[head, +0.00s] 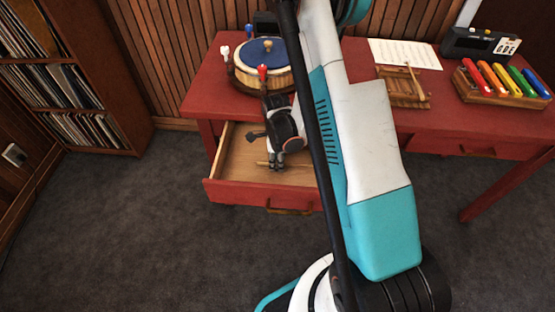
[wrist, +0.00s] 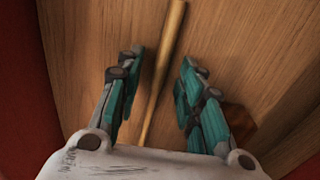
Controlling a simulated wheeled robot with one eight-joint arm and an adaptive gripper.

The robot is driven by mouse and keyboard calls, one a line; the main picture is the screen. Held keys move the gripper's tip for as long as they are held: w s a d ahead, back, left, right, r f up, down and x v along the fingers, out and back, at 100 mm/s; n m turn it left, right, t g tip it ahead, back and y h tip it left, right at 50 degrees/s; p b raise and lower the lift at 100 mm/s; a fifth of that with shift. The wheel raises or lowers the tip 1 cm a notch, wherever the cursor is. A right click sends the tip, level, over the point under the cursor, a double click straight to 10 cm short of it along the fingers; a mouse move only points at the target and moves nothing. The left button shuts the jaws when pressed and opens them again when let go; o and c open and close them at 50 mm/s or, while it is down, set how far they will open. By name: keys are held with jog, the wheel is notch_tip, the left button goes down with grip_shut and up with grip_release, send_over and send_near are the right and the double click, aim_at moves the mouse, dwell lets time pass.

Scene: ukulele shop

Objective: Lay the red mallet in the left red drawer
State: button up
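The left red drawer (head: 232,193) is pulled open under the table's left side, with a bare wooden floor. My gripper (head: 276,168) is down inside it, pointing at the floor. A thin wooden stick (head: 264,164) lies there beneath the fingertips. In the wrist view the stick (wrist: 168,48) runs between the fingers, with a visible gap on both sides, so the gripper is open. No head shows on the stick; one end is under the wrist housing. A red-headed piece (head: 263,72) stands upright by the drum, behind my gripper.
A blue-topped drum (head: 262,54) with a white-headed piece (head: 224,52) and a blue-headed one (head: 249,29) stands above the drawer. To the right are sheet music (head: 405,54), a wooden frame (head: 402,90) and a coloured-bar rack (head: 500,85). My arm hides the table's middle.

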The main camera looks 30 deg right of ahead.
jog(key=s+a+r+n+t, duration=0.25)
jog(key=r+n, duration=0.35)
jog(key=r, duration=0.8)
jog(key=s+a+r+n+t, duration=0.1)
jog(key=s+a+r+n, duration=0.3)
jog(key=r, duration=1)
jog(key=s+a+r+n+t, duration=0.3)
jog(key=s+r+n, duration=0.4)
jog(key=n, duration=0.7)
jog(key=shift+s+a+n+t, duration=0.2)
jog(key=shift+s+n+t, duration=0.25)
jog(key=shift+s, duration=0.75)
